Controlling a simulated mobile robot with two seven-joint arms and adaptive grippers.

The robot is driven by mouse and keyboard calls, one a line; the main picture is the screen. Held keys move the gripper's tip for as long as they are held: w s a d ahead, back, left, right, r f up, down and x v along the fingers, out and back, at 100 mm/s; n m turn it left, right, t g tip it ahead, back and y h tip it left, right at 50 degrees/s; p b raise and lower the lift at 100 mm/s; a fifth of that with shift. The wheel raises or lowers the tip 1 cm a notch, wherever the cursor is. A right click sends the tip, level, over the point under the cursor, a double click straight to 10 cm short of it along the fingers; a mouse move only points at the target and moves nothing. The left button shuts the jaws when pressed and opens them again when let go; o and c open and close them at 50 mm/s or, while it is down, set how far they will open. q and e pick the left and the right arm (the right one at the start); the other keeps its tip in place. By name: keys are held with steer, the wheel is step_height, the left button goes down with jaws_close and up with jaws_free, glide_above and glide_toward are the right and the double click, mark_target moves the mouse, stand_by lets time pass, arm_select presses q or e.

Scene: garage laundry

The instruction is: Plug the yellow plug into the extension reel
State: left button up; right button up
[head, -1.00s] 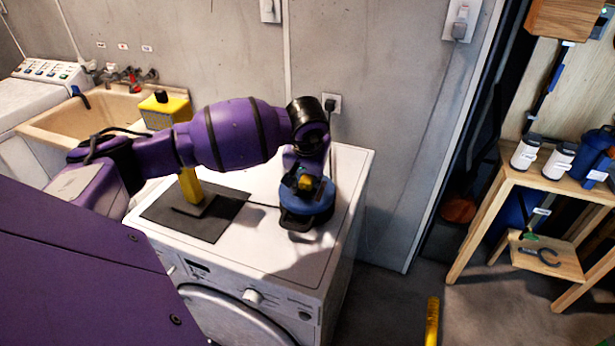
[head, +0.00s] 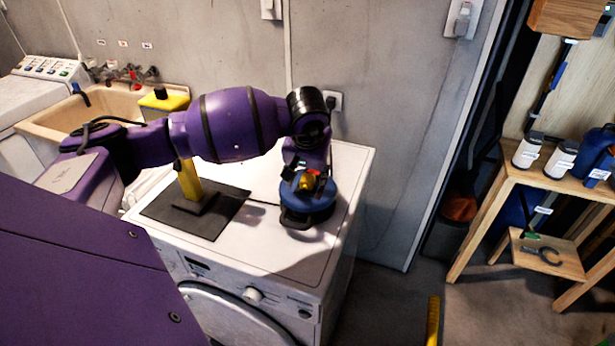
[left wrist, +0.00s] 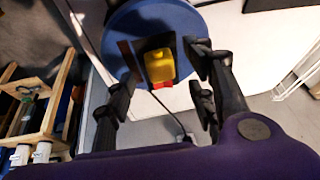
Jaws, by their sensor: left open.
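The extension reel is a round blue drum on a black foot (head: 304,207), on top of the white washing machine. It also shows in the left wrist view (left wrist: 118,35). The yellow plug (head: 306,182) is at the reel's upper face; in the left wrist view the plug (left wrist: 160,65) has a red part at its near end. Whether its pins are fully seated is hidden. My left gripper (left wrist: 158,88) is open, with its fingers on both sides of the plug and a visible gap at each side. My right gripper is not in view.
The washing machine's white top (head: 265,245) is clear in front of the reel. A dark mat (head: 232,212) with a yellow upright (head: 188,180) lies to the left. A wall socket (head: 332,101) is behind. A wooden shelf (head: 500,180) with bottles stands at right.

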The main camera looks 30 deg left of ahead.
arm_select(q)
steer(key=v, duration=0.9)
steer(key=shift+r, duration=0.3)
steer(key=shift+s, duration=0.15)
